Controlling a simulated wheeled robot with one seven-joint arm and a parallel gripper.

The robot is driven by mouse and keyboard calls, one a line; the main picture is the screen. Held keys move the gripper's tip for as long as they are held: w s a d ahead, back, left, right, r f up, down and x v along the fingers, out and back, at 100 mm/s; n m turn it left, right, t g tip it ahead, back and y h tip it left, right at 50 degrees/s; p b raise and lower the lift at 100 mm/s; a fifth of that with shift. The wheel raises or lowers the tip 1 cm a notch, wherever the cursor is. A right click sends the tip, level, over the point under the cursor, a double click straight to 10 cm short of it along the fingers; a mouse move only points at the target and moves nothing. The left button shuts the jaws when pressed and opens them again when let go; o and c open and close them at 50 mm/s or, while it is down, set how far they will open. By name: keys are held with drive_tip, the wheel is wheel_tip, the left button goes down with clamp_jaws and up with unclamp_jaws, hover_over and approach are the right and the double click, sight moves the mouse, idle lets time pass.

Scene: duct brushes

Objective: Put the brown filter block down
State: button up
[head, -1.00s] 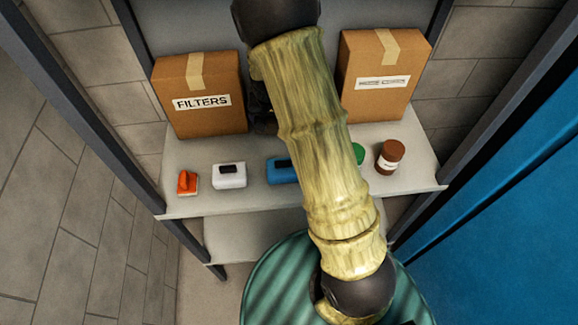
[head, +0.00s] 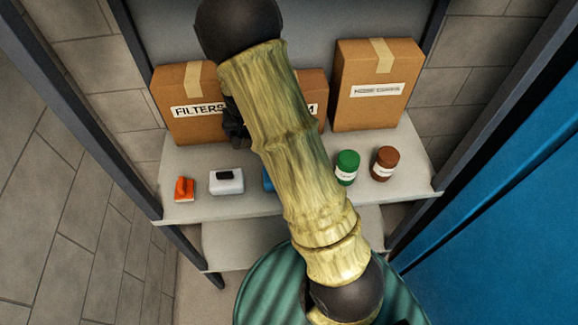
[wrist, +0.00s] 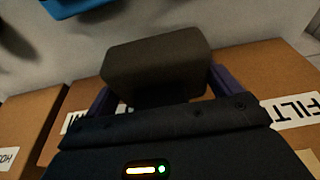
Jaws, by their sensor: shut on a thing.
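The brown filter block (wrist: 155,62) shows in the wrist view as a dark brown, rounded-edged block. It sits between the two purple fingers of my gripper (wrist: 160,95), which is shut on it. The block is in front of the cardboard boxes in that view; I cannot tell how high above the shelf it is. In the head view my gripper (head: 235,125) is a dark shape in front of the FILTERS box (head: 185,82), partly behind my arm. The block cannot be made out there.
On the shelf (head: 235,207) stand an orange item (head: 185,190), a white item (head: 226,185), a blue item (head: 268,181) mostly hidden by my arm, a green jar (head: 347,168) and a brown jar (head: 385,164). Behind are a middle box (head: 312,85) and a right box (head: 370,110).

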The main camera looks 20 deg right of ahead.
drive_tip(key=p, duration=0.2)
hover_over(253, 159)
drive_tip(key=shift+f, duration=2.8)
drive_tip(key=shift+f, duration=0.1)
drive_tip(key=shift+f+p, duration=0.55)
drive_tip(key=shift+f, duration=1.45)
drive_tip(key=shift+f, duration=0.15)
drive_tip(key=o, duration=0.8)
